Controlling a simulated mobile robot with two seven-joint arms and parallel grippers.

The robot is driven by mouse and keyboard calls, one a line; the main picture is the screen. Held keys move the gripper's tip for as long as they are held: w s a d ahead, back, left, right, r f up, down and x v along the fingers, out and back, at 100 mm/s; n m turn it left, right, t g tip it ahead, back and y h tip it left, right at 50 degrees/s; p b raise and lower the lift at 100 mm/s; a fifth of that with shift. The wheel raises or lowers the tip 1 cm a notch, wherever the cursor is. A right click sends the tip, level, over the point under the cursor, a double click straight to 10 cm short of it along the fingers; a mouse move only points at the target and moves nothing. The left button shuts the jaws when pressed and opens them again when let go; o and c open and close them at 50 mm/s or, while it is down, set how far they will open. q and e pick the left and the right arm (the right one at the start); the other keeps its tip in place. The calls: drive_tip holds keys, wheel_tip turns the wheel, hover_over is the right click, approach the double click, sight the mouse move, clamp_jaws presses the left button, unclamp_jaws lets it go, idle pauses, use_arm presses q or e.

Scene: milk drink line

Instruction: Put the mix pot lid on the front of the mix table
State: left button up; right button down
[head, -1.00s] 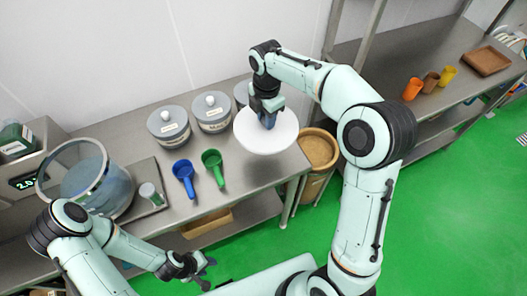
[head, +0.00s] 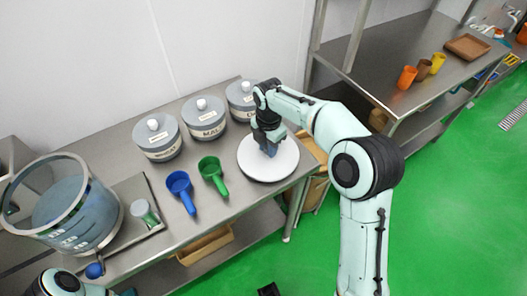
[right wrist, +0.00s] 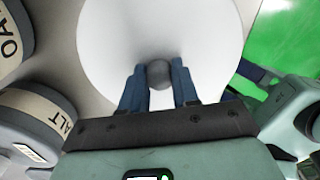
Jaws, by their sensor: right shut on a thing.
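The mix pot lid (head: 252,168) is a white round disc with a grey knob (right wrist: 158,74). It lies level over the right end of the steel mix table (head: 235,212), close to the front corner; I cannot tell whether it touches the top. My right gripper (head: 268,148) comes down on it from above. In the right wrist view the blue fingers of my right gripper (right wrist: 158,78) are shut on the knob, one on each side. The lid also fills the upper middle of that view (right wrist: 115,40).
Several grey lidded jars (head: 203,118) stand along the wall behind the lid. A green scoop (head: 212,176) and a blue scoop (head: 180,190) lie left of it. A large clear pot (head: 65,205) stands at the left. A side table (head: 400,60) holds cups and a brown tray (head: 467,47).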

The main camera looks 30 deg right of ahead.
drive_tip(key=shift+a, duration=0.15)
drive_tip(key=shift+d, duration=0.25)
drive_tip(key=shift+f, duration=0.2)
drive_tip(key=c, duration=0.8)
unclamp_jaws()
drive_tip(key=shift+c, duration=0.2)
